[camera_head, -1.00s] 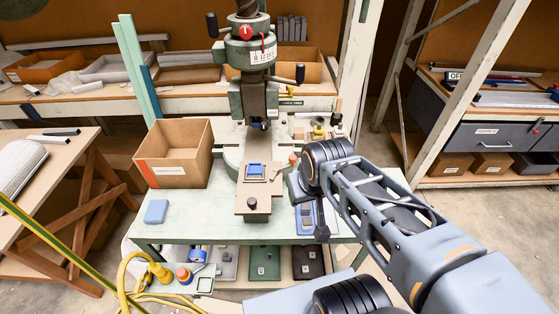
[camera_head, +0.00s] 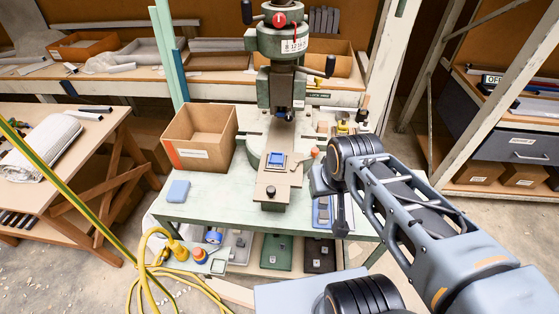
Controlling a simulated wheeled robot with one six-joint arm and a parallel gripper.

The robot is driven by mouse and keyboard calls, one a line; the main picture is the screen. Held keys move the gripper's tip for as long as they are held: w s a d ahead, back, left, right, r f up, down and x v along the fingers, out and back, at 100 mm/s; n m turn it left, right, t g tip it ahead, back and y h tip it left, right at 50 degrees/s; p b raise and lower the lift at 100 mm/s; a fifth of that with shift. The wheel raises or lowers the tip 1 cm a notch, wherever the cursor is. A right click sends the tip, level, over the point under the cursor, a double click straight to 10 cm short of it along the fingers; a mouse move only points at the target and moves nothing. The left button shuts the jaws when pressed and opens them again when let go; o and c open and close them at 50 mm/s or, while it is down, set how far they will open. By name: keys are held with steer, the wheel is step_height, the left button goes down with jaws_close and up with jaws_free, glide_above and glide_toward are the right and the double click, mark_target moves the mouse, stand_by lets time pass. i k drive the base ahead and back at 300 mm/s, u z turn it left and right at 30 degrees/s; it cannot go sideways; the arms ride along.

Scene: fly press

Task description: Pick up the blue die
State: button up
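Several blue things show, and I cannot tell for sure which is the blue die. A blue plate-like piece (camera_head: 322,212) lies at the right front of the pale green press table (camera_head: 228,196), partly hidden by my arm. A small blue square piece (camera_head: 276,160) sits on the brown plate under the press. A light blue block (camera_head: 178,191) lies at the table's left front corner, apart from other things. The dark end of my arm, with my gripper (camera_head: 341,228), hangs beside the blue piece at the right. Its fingers cannot be made out clearly.
The green fly press (camera_head: 281,85) stands at the table's back middle. An open cardboard box (camera_head: 200,140) stands at the left. A green plate (camera_head: 277,253) and a black plate (camera_head: 319,256) lie on the shelf below. A yellow hose (camera_head: 150,262) lies on the floor.

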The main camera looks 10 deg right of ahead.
mark_target(277, 162)
steer(key=z, duration=0.5)
steer(key=k, duration=0.95)
steer(key=u, duration=0.8)
steer(key=i, duration=1)
steer(key=z, duration=0.05)
